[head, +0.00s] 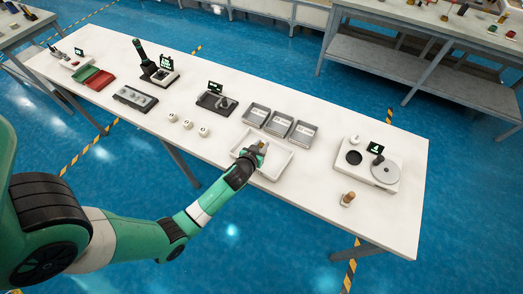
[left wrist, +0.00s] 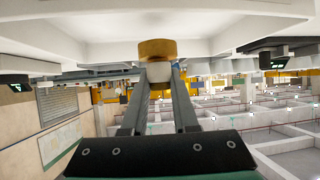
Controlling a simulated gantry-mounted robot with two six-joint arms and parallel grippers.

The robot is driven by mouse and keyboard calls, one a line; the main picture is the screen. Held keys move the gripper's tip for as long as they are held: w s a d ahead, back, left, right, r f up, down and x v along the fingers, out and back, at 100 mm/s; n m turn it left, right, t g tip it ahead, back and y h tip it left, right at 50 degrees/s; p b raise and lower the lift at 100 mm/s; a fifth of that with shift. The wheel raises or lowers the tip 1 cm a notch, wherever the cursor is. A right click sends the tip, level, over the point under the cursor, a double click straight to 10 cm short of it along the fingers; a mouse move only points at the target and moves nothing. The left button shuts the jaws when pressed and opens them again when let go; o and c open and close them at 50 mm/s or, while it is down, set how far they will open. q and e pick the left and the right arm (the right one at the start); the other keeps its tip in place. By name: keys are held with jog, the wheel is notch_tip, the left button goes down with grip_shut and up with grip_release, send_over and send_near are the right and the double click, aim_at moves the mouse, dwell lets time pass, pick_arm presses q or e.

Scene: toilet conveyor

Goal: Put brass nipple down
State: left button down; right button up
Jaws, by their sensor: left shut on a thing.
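My left gripper (head: 257,150) is shut on the brass nipple and is at the white tray (head: 285,165) near the front edge of the table. In the head view the nipple (head: 263,147) is a small yellowish spot at the fingertips, and I cannot tell whether it touches the tray. In the left wrist view the brass nipple (left wrist: 157,48) is a short golden cylinder at the tips of my left gripper (left wrist: 160,72). My right gripper is not in view.
Several grey bins (head: 278,124) stand just behind the tray. Several small white round pieces (head: 187,125) lie to its left. A white device with a grey disc (head: 385,172) and a small wooden-topped piece (head: 347,199) are to the right. Table space between tray and device is clear.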

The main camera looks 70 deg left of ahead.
pick_arm(q)
notch_tip(320, 180, down, 3)
jog(key=shift+r+b, duration=0.1)
jog(key=shift+b, duration=0.3)
jog(key=shift+f, duration=0.2)
jog(key=c, duration=0.7)
grip_release()
jog(key=shift+r, duration=0.1)
jog(key=shift+r+p, duration=0.3)
jog(key=p+v, duration=0.2)
jog(key=v, duration=1)
jog(key=shift+d+f, duration=0.1)
jog(key=shift+f, duration=0.1)
